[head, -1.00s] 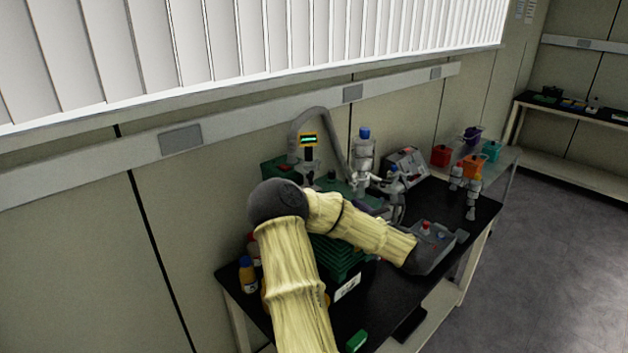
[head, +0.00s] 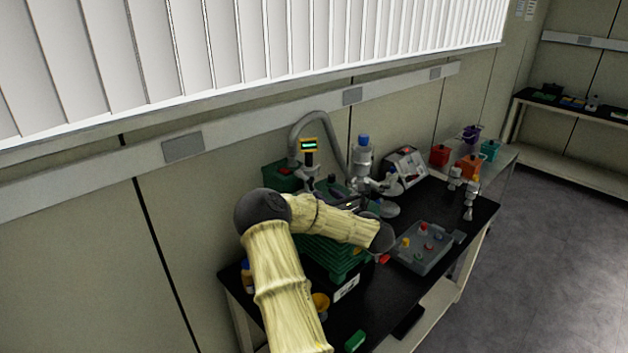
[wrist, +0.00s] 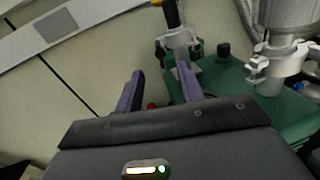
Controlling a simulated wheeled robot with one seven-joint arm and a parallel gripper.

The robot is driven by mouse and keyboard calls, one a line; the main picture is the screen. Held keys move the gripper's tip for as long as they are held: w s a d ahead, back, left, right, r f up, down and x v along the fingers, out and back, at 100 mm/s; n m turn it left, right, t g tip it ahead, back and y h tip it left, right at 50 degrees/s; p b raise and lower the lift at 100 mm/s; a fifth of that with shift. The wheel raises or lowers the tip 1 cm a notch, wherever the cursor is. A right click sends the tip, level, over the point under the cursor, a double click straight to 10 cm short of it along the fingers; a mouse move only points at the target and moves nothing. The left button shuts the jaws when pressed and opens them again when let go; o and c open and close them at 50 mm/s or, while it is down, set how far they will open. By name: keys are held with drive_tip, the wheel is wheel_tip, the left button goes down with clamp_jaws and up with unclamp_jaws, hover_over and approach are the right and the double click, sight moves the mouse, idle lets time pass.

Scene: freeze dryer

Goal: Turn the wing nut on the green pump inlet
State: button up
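The green pump (wrist: 225,115) fills the right of the wrist view. A grey clamped fitting (wrist: 180,40) stands on it below a yellow-and-black gauge, with a small wing-like piece at its right side. A second grey clamp (wrist: 262,68) with a side lug grips the wide silver cylinder at the right. I cannot tell surely which piece is the wing nut. My gripper (wrist: 160,82) is open and empty, its two fingers pointing toward the first fitting and short of it. In the head view the pump is partly hidden behind my arm; the gauge (head: 308,147) shows above it.
A grey curved hose (head: 318,117) arches behind the gauge. A silver trap with a blue cap (head: 363,158) stands to its right. A grey tray (head: 440,260) with small coloured parts lies at the front right of the black bench. The wall is close behind.

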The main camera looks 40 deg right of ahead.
sight(313, 185)
drive_tip(key=w, duration=0.2)
drive_tip(key=w+p, duration=0.1)
drive_tip(key=w, duration=0.1)
drive_tip(key=w+p, duration=0.1)
drive_tip(key=w, duration=0.1)
drive_tip(key=shift+d+r, duration=0.1)
drive_tip(key=shift+d, duration=0.15)
drive_tip(key=shift+w+p, duration=0.3)
drive_tip(key=shift+w, duration=0.3)
clamp_jaws()
